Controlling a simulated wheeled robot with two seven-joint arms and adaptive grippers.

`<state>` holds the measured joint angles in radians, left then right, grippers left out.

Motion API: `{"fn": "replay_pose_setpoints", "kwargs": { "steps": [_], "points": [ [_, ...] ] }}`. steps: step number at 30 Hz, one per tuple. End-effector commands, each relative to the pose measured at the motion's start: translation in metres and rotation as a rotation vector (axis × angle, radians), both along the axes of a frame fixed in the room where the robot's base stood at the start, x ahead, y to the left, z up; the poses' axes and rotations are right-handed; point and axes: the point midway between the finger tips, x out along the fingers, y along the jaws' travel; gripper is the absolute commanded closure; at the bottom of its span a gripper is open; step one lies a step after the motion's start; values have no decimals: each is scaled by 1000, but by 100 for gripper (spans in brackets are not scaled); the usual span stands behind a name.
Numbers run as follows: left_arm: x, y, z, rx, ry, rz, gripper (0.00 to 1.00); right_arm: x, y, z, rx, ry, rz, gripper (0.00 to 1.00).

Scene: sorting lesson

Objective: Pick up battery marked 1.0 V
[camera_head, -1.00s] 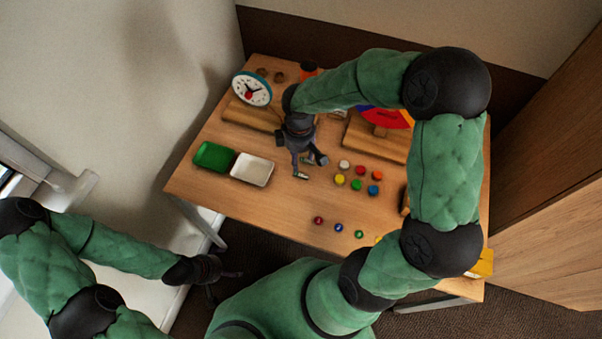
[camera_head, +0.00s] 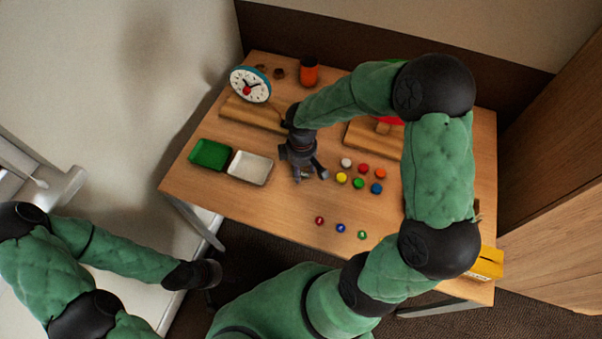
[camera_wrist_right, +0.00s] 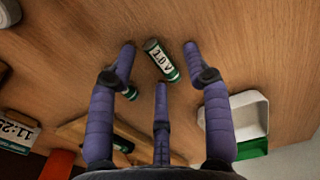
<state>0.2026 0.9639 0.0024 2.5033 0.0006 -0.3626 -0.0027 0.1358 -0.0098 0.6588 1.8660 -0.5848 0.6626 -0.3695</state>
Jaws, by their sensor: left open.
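A battery marked 1.0 V (camera_wrist_right: 160,62), white with dark green ends, lies on the wooden table between the spread fingers of my right gripper (camera_wrist_right: 162,65) in the right wrist view. The fingers are open around it, with gaps on both sides. In the head view my right gripper (camera_head: 311,174) is low over the table and hides the battery. A second green-ended battery (camera_wrist_right: 131,94) is mostly hidden behind a finger. My left gripper (camera_head: 212,277) is off the table at lower left, dark and hard to make out.
A green tray (camera_head: 194,147) and white tray (camera_head: 234,165) stand left of my right gripper. Several coloured discs (camera_head: 359,183) lie to its right, with small balls (camera_head: 340,228) nearer the front. A clock (camera_head: 262,72) and orange-black cup (camera_head: 308,62) stand behind.

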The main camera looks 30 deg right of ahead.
Motion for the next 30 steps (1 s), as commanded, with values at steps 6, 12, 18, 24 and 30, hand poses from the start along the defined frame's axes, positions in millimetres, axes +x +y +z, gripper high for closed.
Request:
{"fn": "replay_pose_setpoints", "kwargs": {
  "steps": [6, 12, 18, 24, 30],
  "points": [
    [0, 0, 0, 0, 0, 0, 0, 0, 0, 0, 0, 0, 0, 97],
    [0, 0, 0, 0, 0, 0, 0, 0, 0, 0, 0, 0, 1, 97],
    [0, 0, 1, 0, 0, 0, 0, 0, 0, 2, 0, 0, 0, 97],
    [0, 0, 9, 0, 0, 0, 0, 1, 0, 18, -1, -2, 1, 97],
    [0, 0, 23, 0, 0, 0, 0, -8, 7, 48, 0, -1, 3, 97]
  ]
}}
